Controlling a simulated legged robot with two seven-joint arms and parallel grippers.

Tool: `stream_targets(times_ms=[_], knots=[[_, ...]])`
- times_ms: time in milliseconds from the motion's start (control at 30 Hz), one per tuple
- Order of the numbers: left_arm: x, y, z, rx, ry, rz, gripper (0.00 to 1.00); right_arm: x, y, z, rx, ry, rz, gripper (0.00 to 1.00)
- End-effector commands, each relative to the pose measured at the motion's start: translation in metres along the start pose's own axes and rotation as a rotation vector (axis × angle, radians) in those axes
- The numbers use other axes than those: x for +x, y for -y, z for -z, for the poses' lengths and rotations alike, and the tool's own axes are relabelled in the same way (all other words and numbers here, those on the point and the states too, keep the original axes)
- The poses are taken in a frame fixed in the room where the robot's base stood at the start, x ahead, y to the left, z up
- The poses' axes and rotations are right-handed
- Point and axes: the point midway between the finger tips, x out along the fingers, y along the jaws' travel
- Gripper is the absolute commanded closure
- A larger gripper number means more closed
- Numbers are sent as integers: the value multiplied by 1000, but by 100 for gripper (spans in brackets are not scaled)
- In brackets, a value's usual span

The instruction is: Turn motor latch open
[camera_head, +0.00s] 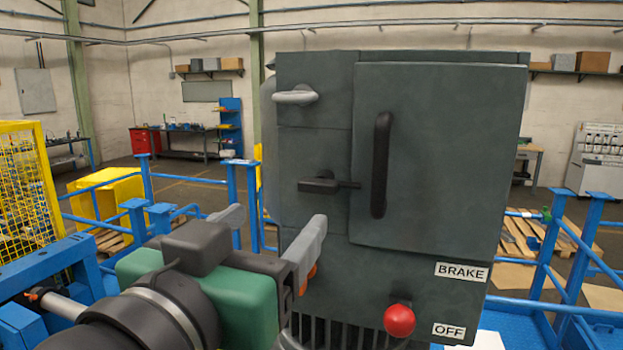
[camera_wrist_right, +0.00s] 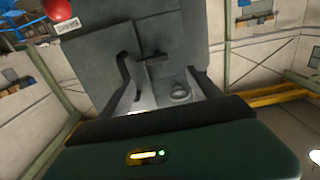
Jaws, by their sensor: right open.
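A dark grey motor cabinet (camera_head: 400,275) fills the middle and right of the head view. Its dark latch (camera_head: 320,185) lies about level, its thin end reaching to the door's left edge. The latch also shows in the right wrist view (camera_wrist_right: 157,60). The door (camera_head: 450,150) looks closed and has a black upright handle (camera_head: 381,165). A light grey lever (camera_head: 295,96) sits above the latch. My right gripper (camera_head: 277,217) is open and empty, below and left of the latch in the head view. In the wrist view its fingers (camera_wrist_right: 162,72) frame the latch, with no contact visible. My left gripper is out of view.
A red knob (camera_head: 399,320) with BRAKE (camera_head: 461,272) and OFF (camera_head: 449,330) labels is low on the cabinet. Blue railings (camera_head: 560,280) stand on both sides. A yellow mesh guard (camera_head: 25,190) is at the left. Space in front of the latch looks clear.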

Motion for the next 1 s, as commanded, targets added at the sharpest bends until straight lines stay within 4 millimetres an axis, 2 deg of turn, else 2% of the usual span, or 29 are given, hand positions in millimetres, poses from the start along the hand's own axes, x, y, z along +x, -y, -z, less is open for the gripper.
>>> stream_targets(times_ms=[33, 300, 500, 833, 1000], knots=[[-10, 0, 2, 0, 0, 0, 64, 14, -3, 6, -1, 1, -6, 27], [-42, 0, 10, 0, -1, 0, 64, 85, -7, 8, -1, 2, -6, 27], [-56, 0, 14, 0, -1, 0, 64, 118, -4, 4, -1, 2, -3, 27], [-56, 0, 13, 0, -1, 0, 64, 123, -1, 0, -2, 1, 0, 27], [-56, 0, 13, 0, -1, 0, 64, 123, -2, 0, -1, 1, 0, 48]])
